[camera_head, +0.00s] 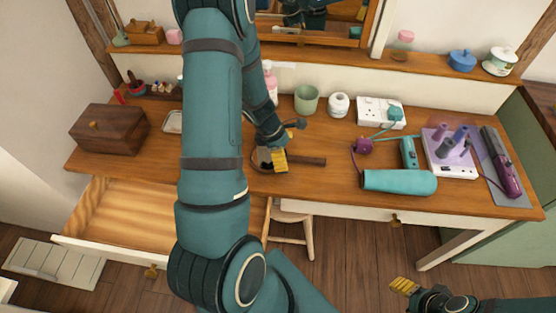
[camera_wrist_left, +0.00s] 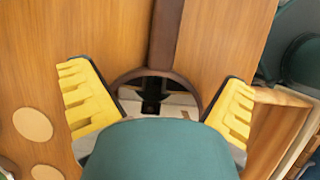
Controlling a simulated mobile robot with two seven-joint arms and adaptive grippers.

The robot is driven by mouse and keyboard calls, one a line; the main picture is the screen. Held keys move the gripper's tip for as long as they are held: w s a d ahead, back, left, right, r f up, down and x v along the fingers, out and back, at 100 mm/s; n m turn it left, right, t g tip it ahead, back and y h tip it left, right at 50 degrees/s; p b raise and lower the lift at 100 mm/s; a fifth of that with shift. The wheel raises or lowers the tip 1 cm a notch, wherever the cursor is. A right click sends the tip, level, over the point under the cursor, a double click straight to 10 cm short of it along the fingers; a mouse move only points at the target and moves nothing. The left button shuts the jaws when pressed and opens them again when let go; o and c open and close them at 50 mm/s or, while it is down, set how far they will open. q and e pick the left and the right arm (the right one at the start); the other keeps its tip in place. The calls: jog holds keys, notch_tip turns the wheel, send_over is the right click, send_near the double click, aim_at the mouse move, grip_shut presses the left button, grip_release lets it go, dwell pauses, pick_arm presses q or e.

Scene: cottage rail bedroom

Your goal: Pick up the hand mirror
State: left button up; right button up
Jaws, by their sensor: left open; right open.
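The hand mirror (camera_head: 310,161) lies on the wooden dressing table, its dark brown handle pointing right in the head view. Its round head is partly hidden by my left gripper (camera_head: 286,146). In the left wrist view the mirror's handle (camera_wrist_left: 165,38) points up and its dark ring-shaped frame lies between the yellow fingers of the left gripper (camera_wrist_left: 157,85). That gripper is open, one finger on each side of the round head; I cannot tell whether they touch it. The wrist housing hides the ring's lower part. My right gripper (camera_head: 408,291) is open and empty, low at the right, away from the table.
A green cup (camera_head: 306,99), white jar (camera_head: 339,105) and socket box (camera_head: 378,111) stand behind the mirror. A teal hair dryer (camera_head: 398,182) lies to its right. A wooden box (camera_head: 108,131) is at left. An open drawer (camera_head: 130,216) juts out in front, near a stool (camera_head: 292,222).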

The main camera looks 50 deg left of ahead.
pick_arm(q)
jog(key=shift+x, duration=0.75)
jog(key=shift+c, duration=0.3)
grip_shut()
jog(key=shift+r, duration=0.15)
